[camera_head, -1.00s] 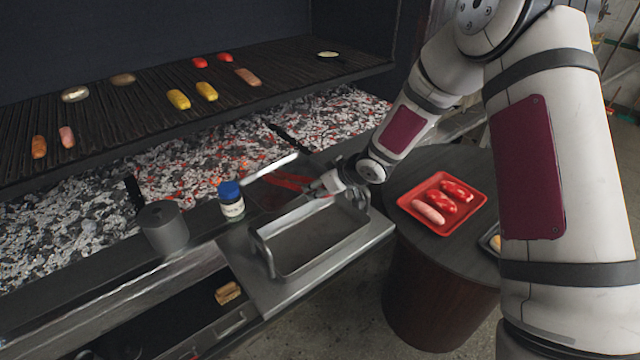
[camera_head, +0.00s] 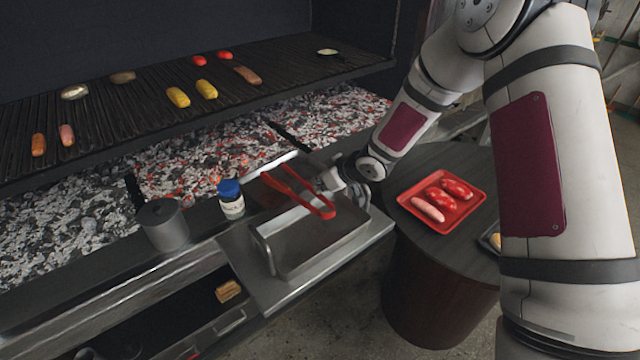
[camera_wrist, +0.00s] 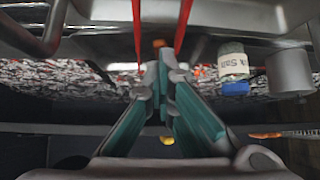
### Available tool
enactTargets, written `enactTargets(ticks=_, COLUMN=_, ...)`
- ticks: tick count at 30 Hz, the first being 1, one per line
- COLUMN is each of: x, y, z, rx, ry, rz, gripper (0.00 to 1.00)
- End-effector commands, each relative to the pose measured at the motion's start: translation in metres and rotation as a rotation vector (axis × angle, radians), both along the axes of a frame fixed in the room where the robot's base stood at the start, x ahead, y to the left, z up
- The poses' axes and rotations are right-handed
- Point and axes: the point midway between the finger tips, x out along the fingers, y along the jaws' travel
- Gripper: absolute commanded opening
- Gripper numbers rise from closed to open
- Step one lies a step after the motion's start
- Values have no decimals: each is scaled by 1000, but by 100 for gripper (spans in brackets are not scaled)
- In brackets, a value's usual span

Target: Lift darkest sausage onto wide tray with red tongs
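My gripper (camera_head: 332,182) is shut on the red tongs (camera_head: 318,206) and holds them above the metal pan. In the wrist view the fingers (camera_wrist: 162,65) meet at the tongs, whose two red arms (camera_wrist: 183,25) stand apart with nothing between them. On the grill grate lie a brown sausage (camera_head: 247,75), an orange-brown one (camera_head: 39,145) and a pink one (camera_head: 66,135). The brown one looks darkest. A deep metal pan (camera_head: 283,268) with handles sits on the side shelf, with its visible inside empty. It may be the wide tray; I cannot tell.
A blue-capped salt jar (camera_head: 231,205) and a grey canister (camera_head: 163,226) stand along the front ledge. Glowing coals (camera_head: 200,160) lie below the grate. A red tray (camera_head: 462,216) of raw sausages rests on a round table. Yellow pieces (camera_head: 178,97) and tomatoes (camera_head: 199,61) share the grate.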

Motion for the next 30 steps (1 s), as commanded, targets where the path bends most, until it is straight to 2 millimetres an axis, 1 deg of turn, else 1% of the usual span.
enactTargets(ticks=12, x=-1, y=1, z=0, rx=0, ry=0, rz=0, gripper=0)
enactTargets(ticks=24, x=-8, y=11, z=0, rx=0, ry=0, rz=1, gripper=0)
enactTargets(ticks=30, x=-9, y=12, z=0, rx=0, ry=0, rz=-1, gripper=0)
